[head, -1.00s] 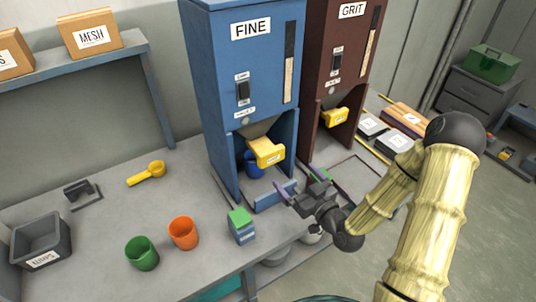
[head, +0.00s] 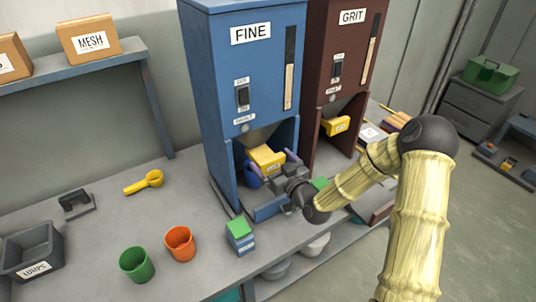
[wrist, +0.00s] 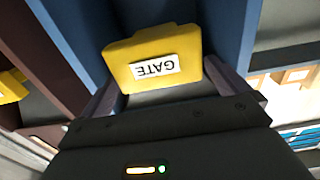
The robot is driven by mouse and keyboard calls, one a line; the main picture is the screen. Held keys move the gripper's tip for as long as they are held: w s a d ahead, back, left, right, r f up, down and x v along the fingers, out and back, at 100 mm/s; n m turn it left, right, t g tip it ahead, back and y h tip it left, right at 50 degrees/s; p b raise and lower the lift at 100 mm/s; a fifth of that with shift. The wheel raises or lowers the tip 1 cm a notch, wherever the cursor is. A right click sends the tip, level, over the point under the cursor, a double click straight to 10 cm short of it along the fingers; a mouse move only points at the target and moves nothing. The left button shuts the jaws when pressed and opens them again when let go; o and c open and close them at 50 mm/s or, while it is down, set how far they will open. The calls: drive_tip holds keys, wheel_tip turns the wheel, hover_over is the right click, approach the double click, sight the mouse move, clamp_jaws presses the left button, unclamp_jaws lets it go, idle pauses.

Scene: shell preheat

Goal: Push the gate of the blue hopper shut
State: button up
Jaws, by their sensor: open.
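The blue hopper (head: 222,95), labelled FINE, stands on the bench. Its yellow gate (head: 266,158) sticks out at the front below the chute. In the wrist view the gate (wrist: 150,58), with an upside-down GATE label, fills the middle. My gripper (head: 272,165) is open, right in front of the gate, one finger toward each side of it. In the wrist view the gate shows between the fingers of my gripper (wrist: 165,88); I cannot tell whether they touch. A blue cup (head: 252,176) stands under the chute, partly hidden by my gripper.
The brown GRIT hopper (head: 318,70) with its own yellow gate (head: 336,125) stands close on the right. A blue-and-green box (head: 239,238), an orange cup (head: 180,244), a green cup (head: 137,265) and a yellow scoop (head: 144,182) are on the bench.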

sight(269, 157)
drive_tip(key=shift+x, duration=1.55)
